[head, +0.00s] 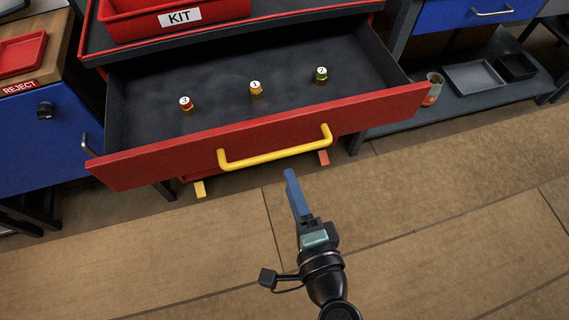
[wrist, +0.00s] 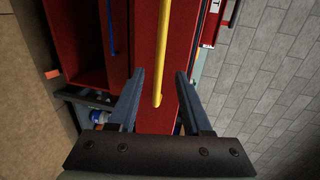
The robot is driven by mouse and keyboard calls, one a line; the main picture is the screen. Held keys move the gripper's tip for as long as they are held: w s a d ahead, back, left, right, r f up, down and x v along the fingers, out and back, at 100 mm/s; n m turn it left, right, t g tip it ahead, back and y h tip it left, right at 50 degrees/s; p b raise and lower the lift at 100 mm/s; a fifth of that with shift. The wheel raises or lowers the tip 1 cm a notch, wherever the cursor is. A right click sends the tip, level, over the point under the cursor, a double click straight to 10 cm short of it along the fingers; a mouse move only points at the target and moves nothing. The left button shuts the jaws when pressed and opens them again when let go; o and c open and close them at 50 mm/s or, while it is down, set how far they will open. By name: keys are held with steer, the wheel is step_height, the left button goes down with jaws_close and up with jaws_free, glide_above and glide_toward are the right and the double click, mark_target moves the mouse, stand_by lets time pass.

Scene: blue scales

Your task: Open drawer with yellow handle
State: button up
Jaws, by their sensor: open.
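The red drawer (head: 380,112) with the yellow handle (head: 276,156) stands pulled out, its dark inside showing. Three small weights numbered 3 (head: 186,105), 1 (head: 256,89) and 2 (head: 321,75) stand upright in it. My gripper (head: 291,175) is below and in front of the handle in the head view, apparently apart from it. In the wrist view my gripper (wrist: 160,75) is open and empty. The yellow handle (wrist: 161,50) shows as a bar lined up between the two fingers, seemingly beyond the tips.
A blue cabinet (head: 45,140) with a REJECT label stands left. A lower shelf (head: 450,110) at right holds a jar (head: 432,90) and trays. The floor in front is clear.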

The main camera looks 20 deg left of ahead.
steer(key=shift+v, duration=1.8)
steer(key=w+r+n+t+h, duration=0.1)
steer(key=w+r+n+t, duration=0.3)
steer(key=r, duration=0.6)
steer(key=w+d+r+n+h, duration=0.15)
steer(key=w+r, duration=0.35)
steer(key=r, duration=0.5)
steer(key=w+r+n+t+h, duration=0.1)
steer(key=w+r+n+t, duration=0.3)
steer(key=r, duration=0.6)
steer(key=s+d+r+t+h+p, duration=0.1)
steer(key=r+p, duration=0.5)
steer(key=r, duration=0.8)
steer(key=s+r+n+t+h+p, duration=0.1)
steer(key=r+p, duration=0.6)
steer(key=r, duration=0.8)
steer(key=s+d+r+t+h+p, duration=0.1)
steer(key=s+r+t+h+p, duration=0.2)
steer(key=r, duration=1.2)
steer(key=s+t+p, duration=0.1)
steer(key=s+p, duration=0.1)
steer(key=p, duration=0.1)
steer(key=shift+s+d+n, duration=0.35)
steer(key=shift+f, duration=0.1)
